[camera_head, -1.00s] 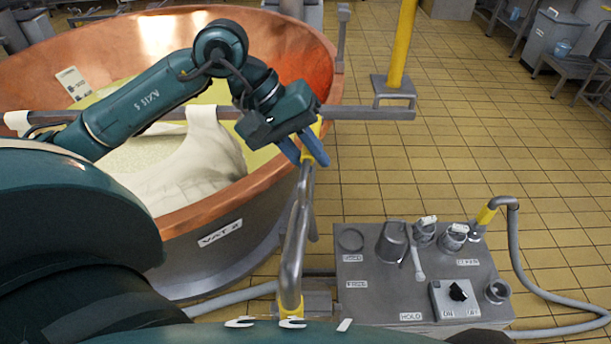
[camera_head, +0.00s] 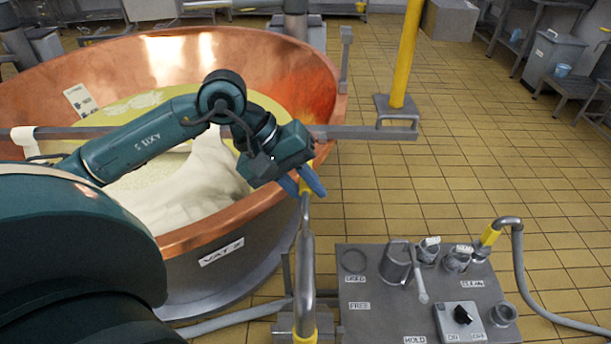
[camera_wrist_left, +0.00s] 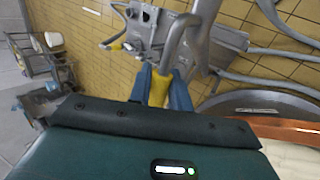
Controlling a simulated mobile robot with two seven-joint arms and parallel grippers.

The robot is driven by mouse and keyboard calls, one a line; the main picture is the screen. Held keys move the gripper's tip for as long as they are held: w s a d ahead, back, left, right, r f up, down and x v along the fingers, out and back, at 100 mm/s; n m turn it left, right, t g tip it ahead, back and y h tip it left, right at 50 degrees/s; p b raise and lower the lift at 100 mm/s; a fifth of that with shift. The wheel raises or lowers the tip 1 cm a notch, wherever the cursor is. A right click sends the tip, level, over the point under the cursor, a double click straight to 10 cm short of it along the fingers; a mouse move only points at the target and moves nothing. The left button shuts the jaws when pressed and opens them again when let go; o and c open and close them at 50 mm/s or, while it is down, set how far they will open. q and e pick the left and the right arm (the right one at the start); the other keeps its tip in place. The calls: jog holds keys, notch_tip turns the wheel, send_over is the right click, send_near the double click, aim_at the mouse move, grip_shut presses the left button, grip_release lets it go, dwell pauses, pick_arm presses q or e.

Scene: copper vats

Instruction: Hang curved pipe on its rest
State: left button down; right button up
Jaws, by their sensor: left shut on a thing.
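The curved pipe (camera_head: 306,262) is grey metal with yellow bands near its upper and lower ends. My left gripper (camera_head: 309,184) is shut on its upper yellow band, beside the right rim of the copper vat. The pipe hangs down nearly upright from the blue fingers. Its lowest part is cut off by the frame's bottom edge. In the left wrist view the fingers (camera_wrist_left: 159,88) clasp the yellow band, and the grey pipe (camera_wrist_left: 181,40) curves away beyond them. I cannot tell which fitting is the pipe's rest. My right gripper is not in view.
The copper vat (camera_head: 250,215) holds pale liquid and a white cloth. A grey bar (camera_head: 360,132) runs right from its rim to a bracket below a yellow pole (camera_head: 407,55). A metal panel (camera_head: 375,310) with fittings and a hose stands at lower right.

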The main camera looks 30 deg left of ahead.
pick_arm(q)
jog(key=w+f, duration=0.1)
jog(key=f, duration=0.4)
jog(key=w+a+f, duration=0.1)
jog(key=f, duration=0.4)
jog(key=w+a+f, duration=0.1)
jog(key=w+f, duration=0.1)
jog(key=f, duration=0.4)
jog(key=shift+w+a+f+b, duration=0.25)
jog(key=shift+f+b, duration=0.2)
jog(key=shift+f, duration=0.7)
jog(key=shift+w+a+f+b, duration=0.15)
jog(key=shift+f+b, duration=0.3)
jog(key=shift+f, duration=0.65)
jog(key=shift+w+a+f+b, duration=0.15)
jog(key=shift+w+f+b, duration=0.25)
jog(key=shift+f, duration=0.75)
jog(key=shift+s, duration=0.1)
